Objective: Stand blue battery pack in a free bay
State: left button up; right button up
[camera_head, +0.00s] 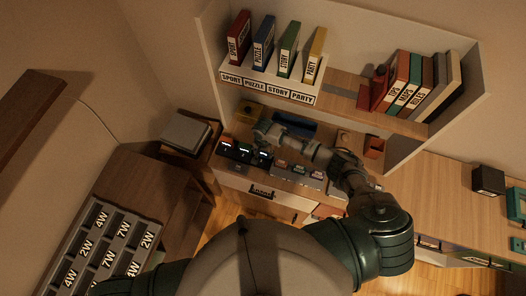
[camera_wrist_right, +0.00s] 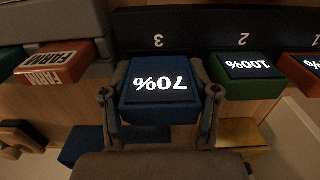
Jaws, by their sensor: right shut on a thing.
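The blue battery pack (camera_wrist_right: 160,85), its label reading 70%, is between the two fingers of my right gripper (camera_wrist_right: 160,110) in the right wrist view. The gripper is shut on it. The pack is at the bay marked 3 of the black charger (camera_wrist_right: 200,25), in line with a green pack (camera_wrist_right: 250,72) marked 100% at bay 2 and a red pack (camera_wrist_right: 308,68) beyond it. I cannot tell whether its base is seated. In the head view the blue pack (camera_head: 263,158) shows just below my right gripper (camera_head: 262,143). My left gripper is out of view.
Labelled orange and green cartridges (camera_wrist_right: 50,68) sit in a grey holder beside the charger. A yellow box (camera_head: 250,111) and a blue bin (camera_head: 294,124) lie behind. The upper shelf (camera_head: 345,92) with books overhangs the desk. A grey slotted rack (camera_head: 105,240) stands at lower left.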

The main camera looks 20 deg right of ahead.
jog(key=shift+f, duration=0.45)
jog(key=o, duration=1.3)
jog(key=shift+o, duration=0.2)
jog(key=shift+r, duration=0.1)
notch_tip(320, 180, up, 12)
jog(key=shift+f, duration=0.15)
